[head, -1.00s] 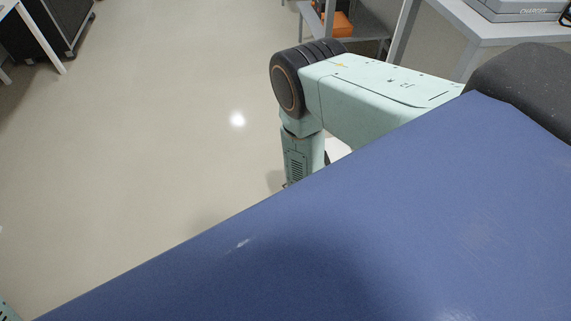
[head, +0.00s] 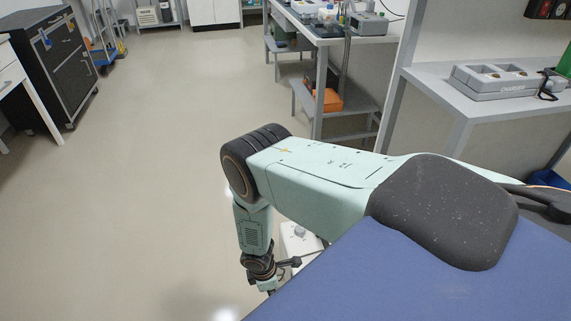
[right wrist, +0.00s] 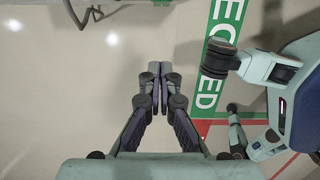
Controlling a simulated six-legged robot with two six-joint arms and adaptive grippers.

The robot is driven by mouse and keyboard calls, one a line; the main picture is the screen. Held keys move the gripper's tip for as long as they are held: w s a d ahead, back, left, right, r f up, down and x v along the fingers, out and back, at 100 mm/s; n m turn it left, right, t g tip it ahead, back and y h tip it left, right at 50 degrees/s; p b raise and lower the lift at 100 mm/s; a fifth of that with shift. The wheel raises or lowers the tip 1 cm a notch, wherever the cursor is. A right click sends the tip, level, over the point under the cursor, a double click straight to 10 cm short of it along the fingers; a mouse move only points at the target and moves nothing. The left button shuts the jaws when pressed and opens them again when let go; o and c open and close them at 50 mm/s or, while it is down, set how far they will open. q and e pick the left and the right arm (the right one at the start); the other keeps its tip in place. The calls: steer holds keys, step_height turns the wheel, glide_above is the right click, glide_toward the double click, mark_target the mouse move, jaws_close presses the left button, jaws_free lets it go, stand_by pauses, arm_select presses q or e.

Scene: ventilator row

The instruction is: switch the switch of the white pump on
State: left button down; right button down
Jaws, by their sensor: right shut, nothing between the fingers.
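A white box-like thing (head: 299,241) with a round grey knob on top shows in the head view, partly hidden behind my right arm and the blue surface of my body. I cannot tell whether it is the white pump, and no switch can be made out. My right gripper (head: 268,287) hangs low at the end of the right arm, to the left of and lower in the picture than this white thing. In the right wrist view my right gripper (right wrist: 161,78) has its fingers together, with nothing between them, over bare floor. My left gripper is in neither view.
A grey table with a charger (head: 503,80) stands at the right. Behind it is a bench with a lower shelf bearing an orange box (head: 326,99). A black cabinet (head: 58,65) stands at the left. The floor between is clear. A green lettered floor marking (right wrist: 219,65) lies below.

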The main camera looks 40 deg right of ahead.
steer(key=shift+s, duration=0.15)
steer(key=s+d+f+b, duration=0.2)
steer(key=d+f+b, duration=0.2)
steer(key=f+b, duration=0.3)
steer(key=shift+s+d+f, duration=0.2)
steer(key=shift+d+f, duration=0.15)
steer(key=shift+f, duration=1.3)
